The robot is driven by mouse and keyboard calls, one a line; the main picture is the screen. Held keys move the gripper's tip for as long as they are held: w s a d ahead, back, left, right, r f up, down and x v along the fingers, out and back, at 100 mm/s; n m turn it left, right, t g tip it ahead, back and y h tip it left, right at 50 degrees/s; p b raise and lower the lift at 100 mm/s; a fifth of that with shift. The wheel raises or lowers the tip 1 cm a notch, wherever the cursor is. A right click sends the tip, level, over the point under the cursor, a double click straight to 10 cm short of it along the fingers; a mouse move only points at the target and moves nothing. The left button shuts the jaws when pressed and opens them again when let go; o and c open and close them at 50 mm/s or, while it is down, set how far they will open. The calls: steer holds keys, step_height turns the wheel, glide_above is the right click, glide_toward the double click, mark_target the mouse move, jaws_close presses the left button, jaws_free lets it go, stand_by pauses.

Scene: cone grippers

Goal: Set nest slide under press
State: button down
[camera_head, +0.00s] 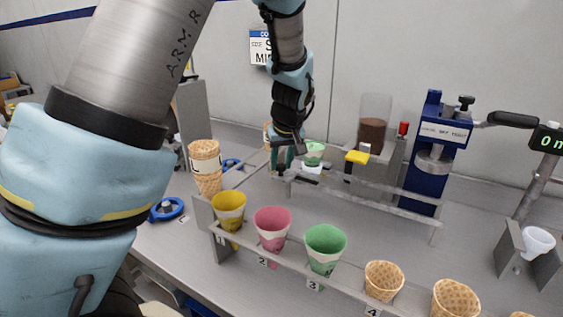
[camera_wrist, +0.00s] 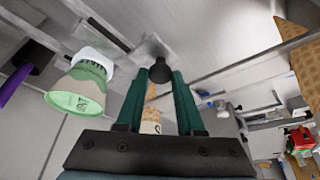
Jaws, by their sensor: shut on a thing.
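My gripper (camera_head: 283,168) is at the left end of the slide rail (camera_head: 365,204). In the wrist view its teal fingers (camera_wrist: 160,80) are closed around a black knob (camera_wrist: 160,69), which seems to be the slide's handle. The white nest (camera_head: 312,170) sits just right of my gripper with a green-and-cream cone sleeve (camera_head: 314,149) in it. The nest (camera_wrist: 95,57) and sleeve (camera_wrist: 76,92) also show left of the fingers in the wrist view. The blue press (camera_head: 430,150) stands near the rail's right end, apart from the nest, with a black-gripped lever (camera_head: 512,119).
A front rack (camera_head: 342,285) holds yellow (camera_head: 229,207), pink (camera_head: 272,226) and green (camera_head: 325,244) sleeves and bare waffle cones (camera_head: 384,280). A brown-filled hopper (camera_head: 373,130) with a yellow part (camera_head: 357,157) stands behind the rail, between nest and press. A stack of cones (camera_head: 206,165) stands left.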

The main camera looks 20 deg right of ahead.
stand_by(0.4)
steer(key=s+d+p, duration=0.1)
steer(key=s+d, duration=0.4)
steer(key=s, duration=0.1)
steer(key=shift+s+d, duration=0.2)
steer(key=shift+s, duration=0.2)
steer(key=c, duration=0.5)
jaws_free()
steer(key=shift+c, duration=0.2)
steer(key=shift+r, duration=0.1)
steer(key=b+v, duration=0.1)
steer(key=v, duration=0.9)
steer(key=shift+s+r+b, duration=0.2)
steer(key=shift+r+b, duration=0.05)
steer(key=shift+b, duration=0.1)
